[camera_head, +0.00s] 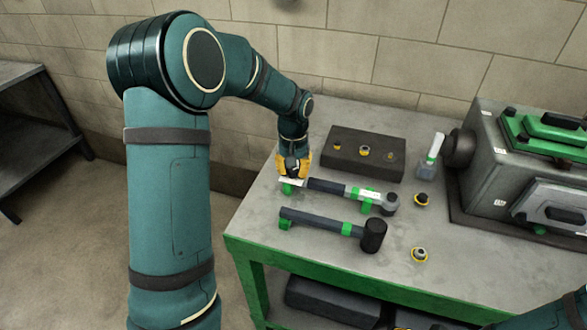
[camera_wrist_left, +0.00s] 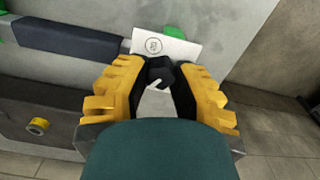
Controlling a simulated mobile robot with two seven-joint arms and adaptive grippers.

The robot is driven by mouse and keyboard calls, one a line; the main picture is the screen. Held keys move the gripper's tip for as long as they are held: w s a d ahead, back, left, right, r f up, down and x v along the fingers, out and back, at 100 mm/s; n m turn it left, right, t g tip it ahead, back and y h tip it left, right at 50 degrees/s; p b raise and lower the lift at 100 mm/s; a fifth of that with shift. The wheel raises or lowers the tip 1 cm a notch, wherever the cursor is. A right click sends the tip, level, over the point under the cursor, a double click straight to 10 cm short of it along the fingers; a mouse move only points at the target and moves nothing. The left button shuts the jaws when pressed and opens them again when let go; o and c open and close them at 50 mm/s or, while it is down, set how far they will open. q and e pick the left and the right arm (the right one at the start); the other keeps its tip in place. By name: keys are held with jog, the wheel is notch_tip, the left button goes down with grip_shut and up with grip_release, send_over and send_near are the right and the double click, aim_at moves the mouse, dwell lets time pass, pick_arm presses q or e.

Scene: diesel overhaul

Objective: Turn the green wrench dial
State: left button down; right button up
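The wrench (camera_head: 327,186) lies in green holders on the table. It has a dark handle, a green band, a white label and a grey round head at its right end. In the left wrist view its dark handle (camera_wrist_left: 75,38) runs to a pale end piece (camera_wrist_left: 165,46) with a circular mark. My left gripper (camera_head: 294,165) is at that end; its yellow-backed fingers (camera_wrist_left: 160,80) stand apart on either side of a small dark part. I cannot tell whether they touch it. No separate green dial shows clearly. My right gripper is out of view.
A dark-headed mallet (camera_head: 375,234) lies in front of the wrench. A dark block (camera_head: 350,151) with several fittings stands behind. A grey machine (camera_head: 495,165) with green parts is at the right. The table's front left corner is bare.

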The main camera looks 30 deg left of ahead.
pick_arm(q)
jog(key=shift+m, duration=0.3)
jog(key=m+p, duration=0.2)
jog(key=m, duration=0.2)
jog(key=m+p, duration=0.1)
jog(key=m, duration=0.3)
jog(key=shift+d+m+p, duration=0.1)
jog(key=shift+m+p, duration=0.25)
jog(key=shift+m, duration=0.05)
jog(key=shift+m+p, duration=0.4)
jog(key=shift+m, duration=0.8)
jog(key=c, duration=0.7)
grip_release()
jog(key=shift+c, duration=0.2)
